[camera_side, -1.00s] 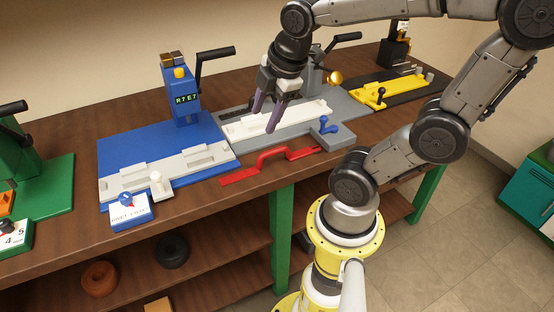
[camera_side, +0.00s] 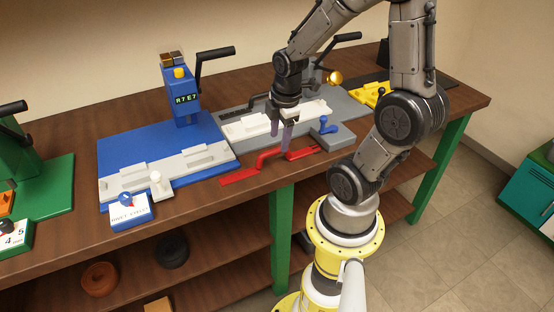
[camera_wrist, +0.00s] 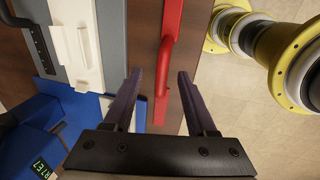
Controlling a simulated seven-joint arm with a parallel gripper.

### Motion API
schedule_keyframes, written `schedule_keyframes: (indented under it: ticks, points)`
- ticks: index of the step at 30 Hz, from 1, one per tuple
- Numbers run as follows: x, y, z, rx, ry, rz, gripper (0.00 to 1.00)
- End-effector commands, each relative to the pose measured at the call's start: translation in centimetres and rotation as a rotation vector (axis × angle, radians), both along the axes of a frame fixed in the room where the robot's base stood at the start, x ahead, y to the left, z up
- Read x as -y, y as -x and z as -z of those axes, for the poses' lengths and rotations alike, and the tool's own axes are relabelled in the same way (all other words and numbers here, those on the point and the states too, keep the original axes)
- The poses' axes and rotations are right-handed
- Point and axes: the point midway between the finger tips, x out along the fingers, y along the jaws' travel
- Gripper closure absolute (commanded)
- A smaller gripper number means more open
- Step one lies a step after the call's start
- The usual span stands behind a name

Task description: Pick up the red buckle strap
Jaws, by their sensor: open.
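The red buckle strap (camera_side: 238,177) lies on the wooden bench near its front edge, with a raised handle-like middle. My gripper (camera_side: 281,143) points down over the strap's raised part, its fingers apart and empty. In the wrist view the red strap (camera_wrist: 171,38) runs away from me, and its raised part (camera_wrist: 163,62) reaches between the two open fingers of my gripper (camera_wrist: 158,76). The fingertips look close to the strap's height, but I cannot tell whether either one touches it.
A blue fixture (camera_side: 125,150) is to the left, a green one (camera_side: 58,185) farther left. The bench's front edge is close by.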

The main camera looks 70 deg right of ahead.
Motion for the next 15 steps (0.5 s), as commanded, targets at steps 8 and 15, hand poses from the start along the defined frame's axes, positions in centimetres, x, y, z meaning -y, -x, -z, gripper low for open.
schedule_keyframes:
  ticks: [8,15]
  points:
    - [0.0,-0.1,2.8,-0.004,-0.003,0.0,0.43]
    - [0.3,-0.5,5.3,-0.001,-0.001,0.0,0.43]
